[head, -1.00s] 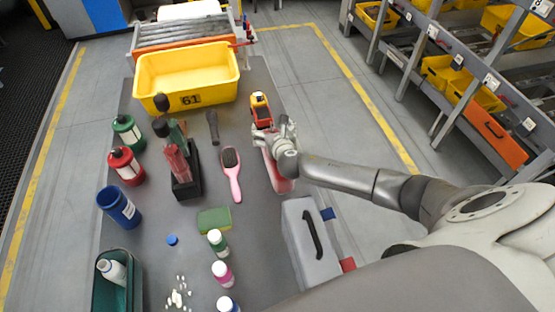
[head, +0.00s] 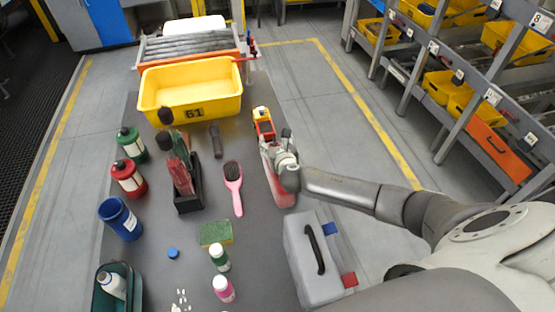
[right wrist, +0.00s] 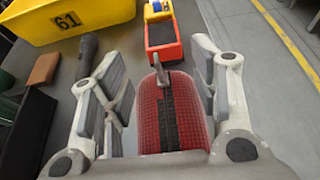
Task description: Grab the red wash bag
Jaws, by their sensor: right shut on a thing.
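The red wash bag (head: 283,194) lies lengthwise on the grey table near its right edge. In the right wrist view the bag (right wrist: 184,112) is red and textured, with a dark zip strip and a grey pull along its top. My right gripper (head: 284,153) is over the far part of the bag and hides some of it in the head view. In the right wrist view its fingers (right wrist: 168,85) are on both sides of the bag, and it is shut on it. My left gripper is not in view.
A red and yellow toy truck (head: 263,124) stands just beyond the bag. A pink hairbrush (head: 233,185) lies to the left, and a grey toolbox (head: 305,262) is nearer. The yellow bin (head: 192,88) stands at the far end. Bottles line the left side.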

